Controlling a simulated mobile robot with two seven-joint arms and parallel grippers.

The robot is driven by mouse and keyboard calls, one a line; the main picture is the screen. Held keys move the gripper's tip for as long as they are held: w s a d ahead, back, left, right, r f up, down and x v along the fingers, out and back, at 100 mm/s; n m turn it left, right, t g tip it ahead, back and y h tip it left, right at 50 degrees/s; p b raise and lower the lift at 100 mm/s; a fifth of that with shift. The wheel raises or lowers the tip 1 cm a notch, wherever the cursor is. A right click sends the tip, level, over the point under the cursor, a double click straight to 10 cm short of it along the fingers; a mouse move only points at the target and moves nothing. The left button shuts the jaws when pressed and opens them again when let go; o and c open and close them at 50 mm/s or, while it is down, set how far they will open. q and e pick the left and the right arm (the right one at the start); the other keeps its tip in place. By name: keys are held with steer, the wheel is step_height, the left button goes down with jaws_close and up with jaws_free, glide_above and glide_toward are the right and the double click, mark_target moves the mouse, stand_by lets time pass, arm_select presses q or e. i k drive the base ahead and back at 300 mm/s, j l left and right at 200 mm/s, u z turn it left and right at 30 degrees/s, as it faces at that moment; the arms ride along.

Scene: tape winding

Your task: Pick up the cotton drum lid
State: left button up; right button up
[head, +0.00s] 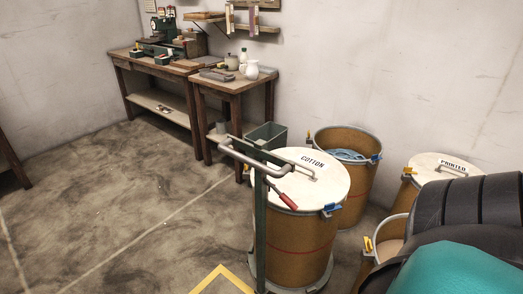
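The cotton drum lid (328,190) is a round, pale cream disc labelled COTTON, with a small grey handle on its top. It lies on a brown fibre drum (299,252) with a thin red band, right of the picture's middle. Blue and yellow clips show at the drum's rim. A green post with a grey bent bar (262,163) and a red-gripped lever (288,201) stands in front and hides part of the lid's left side. Neither of my grippers is in view.
An open drum with blue material (347,154) stands behind right. A drum lidded PRINTED (437,168) and another open drum (391,243) stand to the right. Workbenches (222,84) line the back wall. The floor at left (110,200) is clear.

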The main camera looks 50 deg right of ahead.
mark_target(318, 180)
steer(key=i+z, duration=0.1)
steer(key=i, duration=0.3)
steer(key=i+j+z, duration=0.1)
steer(key=i, duration=0.35)
steer(key=i+j+z, duration=0.15)
steer(key=i, duration=0.25)
steer(key=i+z, duration=0.2)
steer(key=z, duration=0.2)
steer(key=i+j+z, duration=0.2)
steer(key=z, duration=0.2)
steer(key=i+j+z, duration=0.15)
steer(key=z, duration=0.25)
steer(key=i+z, duration=0.15)
steer(key=z, duration=0.3)
steer(key=i+j+z, duration=0.1)
steer(key=z, duration=0.3)
steer(key=i+j+z, duration=0.1)
steer(key=z, duration=0.35)
steer(key=j+z, duration=0.2)
steer(key=z, duration=0.25)
steer(key=i+j+z, duration=0.1)
steer(key=j+z, duration=0.15)
steer(key=z, duration=0.15)
steer(key=j+z, duration=0.15)
steer(key=z, duration=0.3)
